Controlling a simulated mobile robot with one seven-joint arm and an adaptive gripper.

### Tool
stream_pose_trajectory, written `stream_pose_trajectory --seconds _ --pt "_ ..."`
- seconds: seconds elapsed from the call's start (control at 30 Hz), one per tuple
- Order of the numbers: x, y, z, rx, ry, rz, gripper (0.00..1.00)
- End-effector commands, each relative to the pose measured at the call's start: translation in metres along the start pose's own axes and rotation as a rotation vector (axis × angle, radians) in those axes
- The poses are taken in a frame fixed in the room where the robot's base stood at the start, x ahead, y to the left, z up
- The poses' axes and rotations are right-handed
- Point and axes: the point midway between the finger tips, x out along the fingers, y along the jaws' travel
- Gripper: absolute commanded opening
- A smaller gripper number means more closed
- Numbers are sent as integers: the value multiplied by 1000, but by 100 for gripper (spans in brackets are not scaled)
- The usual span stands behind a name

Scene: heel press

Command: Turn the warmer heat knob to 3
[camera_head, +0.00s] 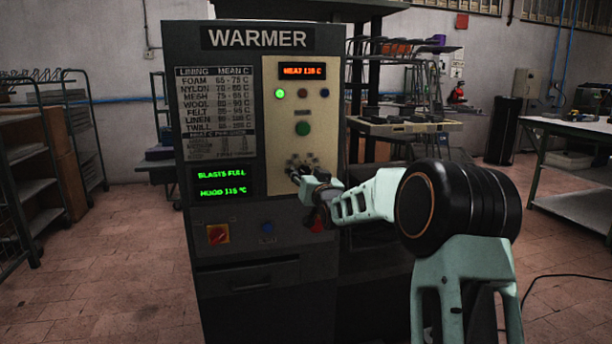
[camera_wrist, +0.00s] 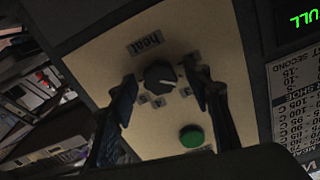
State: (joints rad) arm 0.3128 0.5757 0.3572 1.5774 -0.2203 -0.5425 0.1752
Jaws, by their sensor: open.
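The heat knob (camera_wrist: 159,75) is a round dark knob on the cream panel, under a "heat" label (camera_wrist: 150,42) in the wrist view. It has a pale pointer mark, and small number tags stand around it, too small to read. My gripper (camera_wrist: 162,80) is open, with one finger on each side of the knob; I cannot tell whether the fingers touch it. In the head view my gripper (camera_head: 297,172) is at the lower part of the warmer's (camera_head: 257,39) cream panel and largely hides the knob.
The panel's green button (camera_wrist: 191,136) is close to one finger in the wrist view. The warmer's orange display (camera_head: 302,71) reads about 115 C. A red rotary switch (camera_head: 218,234) sits lower on the front. A rack stands left and a table right.

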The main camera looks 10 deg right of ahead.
Motion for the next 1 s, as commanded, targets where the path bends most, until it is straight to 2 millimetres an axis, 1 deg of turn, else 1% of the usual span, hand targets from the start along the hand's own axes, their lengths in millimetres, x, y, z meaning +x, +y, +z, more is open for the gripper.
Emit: stream_pose_trajectory --seconds 0.13,0.5,0.77,1.0 --pt "0 0 0 0 -1 0 45" --pt "0 0 0 0 -1 0 4" --pt "0 0 1 30 -1 0 3" --pt "0 0 1 156 -1 0 3"
